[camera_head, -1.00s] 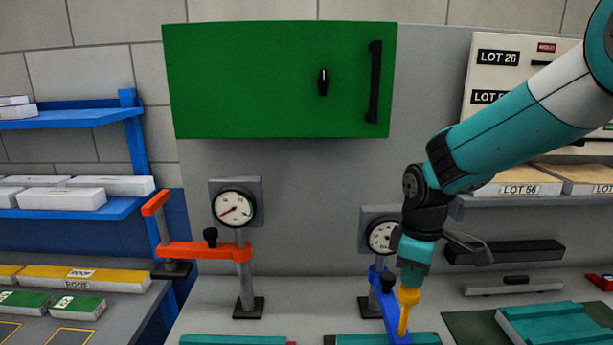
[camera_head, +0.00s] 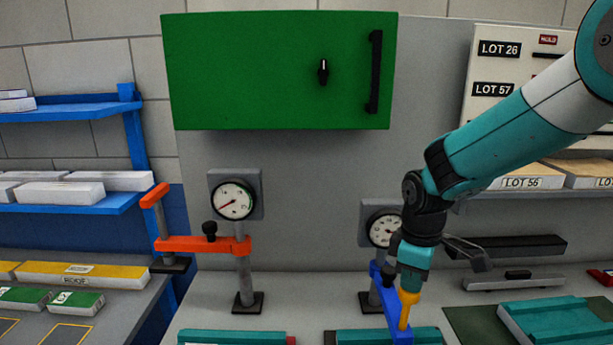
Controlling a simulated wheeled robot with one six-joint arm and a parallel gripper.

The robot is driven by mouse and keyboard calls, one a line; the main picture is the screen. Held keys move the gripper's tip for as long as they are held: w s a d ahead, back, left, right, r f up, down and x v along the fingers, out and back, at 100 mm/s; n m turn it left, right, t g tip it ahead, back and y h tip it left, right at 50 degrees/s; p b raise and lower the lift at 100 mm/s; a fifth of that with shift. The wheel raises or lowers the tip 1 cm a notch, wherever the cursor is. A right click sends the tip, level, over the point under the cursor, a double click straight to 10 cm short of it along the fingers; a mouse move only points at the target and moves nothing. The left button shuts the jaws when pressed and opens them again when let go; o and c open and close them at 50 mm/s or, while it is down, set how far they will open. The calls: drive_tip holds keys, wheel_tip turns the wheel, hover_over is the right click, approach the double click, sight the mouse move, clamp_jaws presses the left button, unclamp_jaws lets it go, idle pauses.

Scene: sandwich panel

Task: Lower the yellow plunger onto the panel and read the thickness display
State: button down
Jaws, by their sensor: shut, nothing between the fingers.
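My gripper (camera_head: 411,289) is shut and empty. It points down over the top of the yellow plunger (camera_head: 407,310) and appears to touch it. The plunger stands in the blue gauge arm (camera_head: 382,288) of the right-hand stand. A teal panel (camera_head: 350,337) lies below that arm at the lower edge of the picture. I cannot tell whether the plunger's foot touches the panel, since the arm hides it. The round dial (camera_head: 384,229) behind is partly covered by my wrist, and its reading is too small to make out.
To the left stands a second gauge with an orange arm (camera_head: 190,244), its own dial (camera_head: 233,201) and another teal panel (camera_head: 230,337). A green cabinet (camera_head: 270,70) hangs above. A further teal panel (camera_head: 562,322) lies at right. Black bars (camera_head: 507,247) sit behind my wrist.

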drive_tip(key=shift+f+b, duration=0.6)
drive_tip(key=shift+f, duration=0.5)
drive_tip(key=shift+r+p, duration=2.65)
drive_tip(key=shift+r, duration=0.4)
